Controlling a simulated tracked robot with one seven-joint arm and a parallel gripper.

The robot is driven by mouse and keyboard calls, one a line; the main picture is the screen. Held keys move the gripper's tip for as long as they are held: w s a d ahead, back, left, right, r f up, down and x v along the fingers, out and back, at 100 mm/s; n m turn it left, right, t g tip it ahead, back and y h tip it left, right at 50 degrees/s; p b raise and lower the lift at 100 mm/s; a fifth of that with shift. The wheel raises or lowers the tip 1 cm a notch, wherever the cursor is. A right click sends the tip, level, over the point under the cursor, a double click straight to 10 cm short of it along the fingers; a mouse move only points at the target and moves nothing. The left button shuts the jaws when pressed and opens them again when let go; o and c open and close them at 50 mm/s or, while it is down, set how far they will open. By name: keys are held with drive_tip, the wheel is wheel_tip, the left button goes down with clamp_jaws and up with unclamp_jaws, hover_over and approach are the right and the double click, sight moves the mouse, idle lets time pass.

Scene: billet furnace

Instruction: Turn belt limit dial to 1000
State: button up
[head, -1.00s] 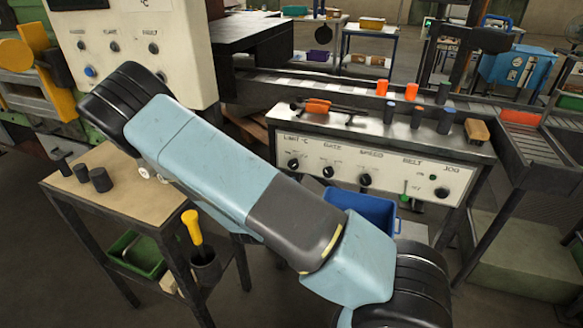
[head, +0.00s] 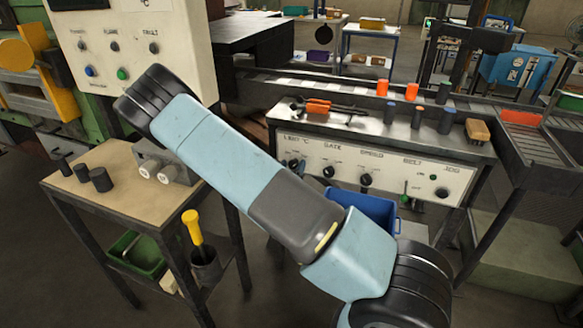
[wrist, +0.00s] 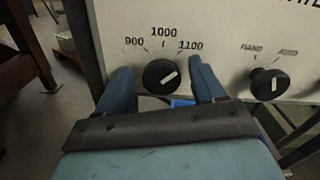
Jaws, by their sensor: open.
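The belt limit dial (wrist: 161,77) is a round black knob on the white panel, under the marks 900, 1000 and 1100. Its white pointer line slants to the upper right, toward the 1100 side. My gripper (wrist: 160,67) is open, with one blue finger left of the dial and one right of it. I cannot tell whether either finger touches the knob.
A hand/auto knob (wrist: 269,84) is right of the gripper. The panel (head: 340,163) carries more knobs and a green-lit jog area. A blue bin (head: 372,212) stands below it. Tools and cylinders lie on the bench top (head: 370,122). A side table (head: 125,190) stands left.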

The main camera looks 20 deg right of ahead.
drive_tip(key=shift+c, duration=0.4)
drive_tip(key=c, duration=1)
drive_tip(key=n, duration=0.4)
drive_tip(key=shift+a, duration=0.15)
drive_tip(key=n, duration=0.4)
drive_tip(key=shift+a+f+n, duration=0.1)
drive_tip(key=shift+n, duration=0.2)
